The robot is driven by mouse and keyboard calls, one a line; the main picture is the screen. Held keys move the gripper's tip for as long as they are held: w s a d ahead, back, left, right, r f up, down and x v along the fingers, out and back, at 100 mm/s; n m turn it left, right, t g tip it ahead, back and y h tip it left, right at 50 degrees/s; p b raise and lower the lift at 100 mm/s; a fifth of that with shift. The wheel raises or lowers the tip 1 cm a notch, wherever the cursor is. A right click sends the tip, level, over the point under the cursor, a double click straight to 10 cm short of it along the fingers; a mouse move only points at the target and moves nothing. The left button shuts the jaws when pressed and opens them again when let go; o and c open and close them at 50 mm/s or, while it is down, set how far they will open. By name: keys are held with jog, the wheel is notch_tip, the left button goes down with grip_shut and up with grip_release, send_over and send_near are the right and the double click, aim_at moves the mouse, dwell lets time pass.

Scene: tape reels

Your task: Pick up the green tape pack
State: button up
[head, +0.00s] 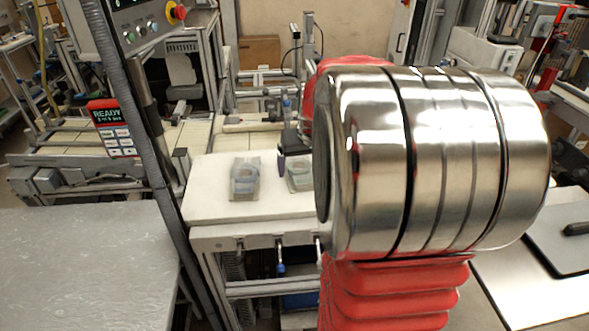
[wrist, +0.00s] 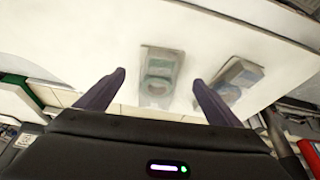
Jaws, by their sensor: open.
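The green tape pack (wrist: 158,88) is a flat clear pack with a green ring in it, lying on the white table. In the wrist view it shows ahead of my gripper (wrist: 159,79), framed between the two dark fingers. The fingers are apart with nothing held between them. In the head view the green pack (head: 299,178) lies near the table's right part, partly hidden by my arm. A dark finger of my gripper (head: 293,162) shows just left of it. I cannot tell the exact height of the fingers above the table.
A second, grey-blue pack (head: 245,179) lies left of the green one in the head view, and to its right in the wrist view (wrist: 238,78). The white table (head: 215,205) is otherwise mostly clear. A grey bench (head: 80,265) stands at left.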

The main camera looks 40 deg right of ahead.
aim_at(302, 177)
jog(key=shift+x, duration=2.6)
jog(key=shift+s+a, duration=0.1)
jog(key=shift+c, duration=0.4)
jog(key=c, duration=1.2)
